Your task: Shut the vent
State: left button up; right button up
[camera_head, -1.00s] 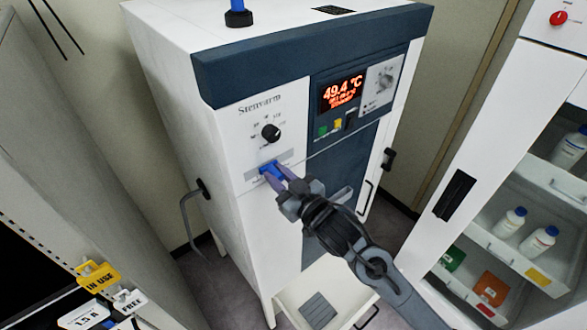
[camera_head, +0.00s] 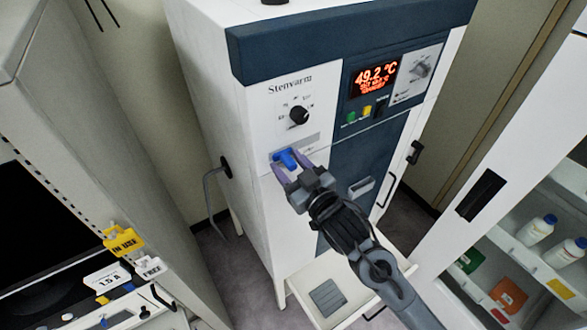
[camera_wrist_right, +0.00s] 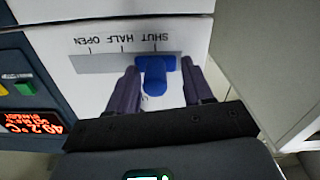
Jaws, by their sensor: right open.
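The vent control is a blue slider knob (camera_head: 285,158) on a grey strip on the front of the white cabinet, below a black dial. In the right wrist view the blue knob (camera_wrist_right: 156,76) lines up with the SHUT mark, and the labels appear upside down. My right gripper (camera_head: 291,177) is open, with its purple fingers on either side of the knob. In the wrist view the gripper (camera_wrist_right: 160,88) shows gaps between fingers and knob, the left finger being nearer. My left gripper is not in view.
The white cabinet (camera_head: 262,220) has a lit red display (camera_head: 375,78) reading 49.2 °C. An open-fronted cabinet with bottles (camera_head: 537,229) stands right.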

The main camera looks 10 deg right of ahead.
jog(key=shift+s+d+f, duration=0.1)
jog(key=shift+s+d, duration=0.15)
jog(key=shift+s, duration=0.3)
jog(key=b+v, duration=0.2)
jog(key=v, duration=0.7)
jog(key=shift+s, duration=0.35)
